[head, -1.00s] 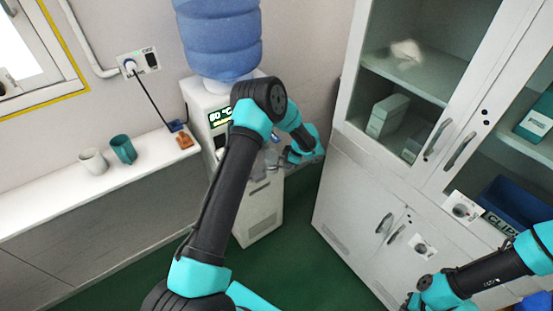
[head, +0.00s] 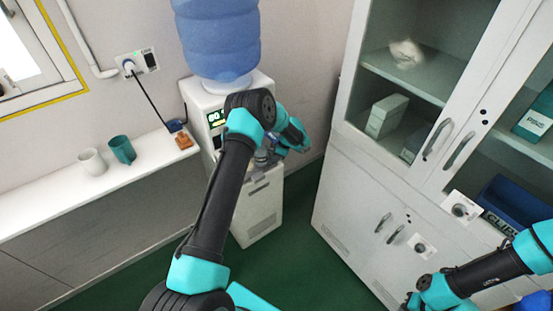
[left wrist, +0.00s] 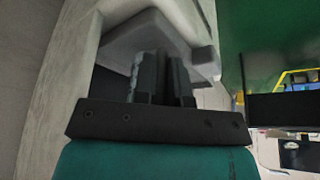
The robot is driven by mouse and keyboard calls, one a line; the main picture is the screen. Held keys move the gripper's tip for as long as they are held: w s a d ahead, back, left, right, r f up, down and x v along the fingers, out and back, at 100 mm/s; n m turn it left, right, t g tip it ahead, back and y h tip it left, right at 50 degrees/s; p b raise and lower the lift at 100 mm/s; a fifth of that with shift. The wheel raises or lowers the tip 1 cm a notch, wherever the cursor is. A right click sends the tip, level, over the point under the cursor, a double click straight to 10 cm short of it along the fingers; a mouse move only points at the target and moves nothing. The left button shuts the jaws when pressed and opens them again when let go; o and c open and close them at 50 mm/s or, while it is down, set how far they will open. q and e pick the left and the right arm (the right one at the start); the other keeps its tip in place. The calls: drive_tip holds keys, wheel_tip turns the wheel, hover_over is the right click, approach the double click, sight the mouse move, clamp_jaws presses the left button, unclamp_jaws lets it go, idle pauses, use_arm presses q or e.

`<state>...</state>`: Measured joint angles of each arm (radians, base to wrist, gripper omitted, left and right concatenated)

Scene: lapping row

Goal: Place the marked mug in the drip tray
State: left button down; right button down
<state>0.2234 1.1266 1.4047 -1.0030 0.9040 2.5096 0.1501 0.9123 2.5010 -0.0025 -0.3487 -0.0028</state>
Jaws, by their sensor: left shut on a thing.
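My left gripper (head: 262,158) is at the front of the white water dispenser (head: 250,205), around the drip tray's height. It is shut on a mug that is mostly hidden by the gripper and arm; no mark shows. In the left wrist view the dark fingers (left wrist: 162,78) are close together, with a pale blue-grey sliver of the mug (left wrist: 135,76) beside them. The grey drip tray (left wrist: 150,35) juts out just beyond the fingers there; I cannot tell whether the mug touches it. My right gripper (head: 410,302) is at the bottom edge, its jaws unclear.
A white mug (head: 93,162) and a teal mug (head: 122,150) stand on the ledge (head: 45,198) at left. A brown-orange item (head: 183,140) lies near the dispenser. A glass-door cabinet (head: 335,180) stands to the right. Green floor (head: 300,265) is open between.

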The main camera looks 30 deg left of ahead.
use_arm(q)
drive_tip(key=shift+f, duration=0.85)
drive_tip(key=shift+f, duration=0.1)
drive_tip(key=c, duration=1.2)
unclamp_jaws()
drive_tip(key=shift+o, duration=0.2)
drive_tip(key=v, duration=1.2)
drive_tip(key=shift+d, duration=0.1)
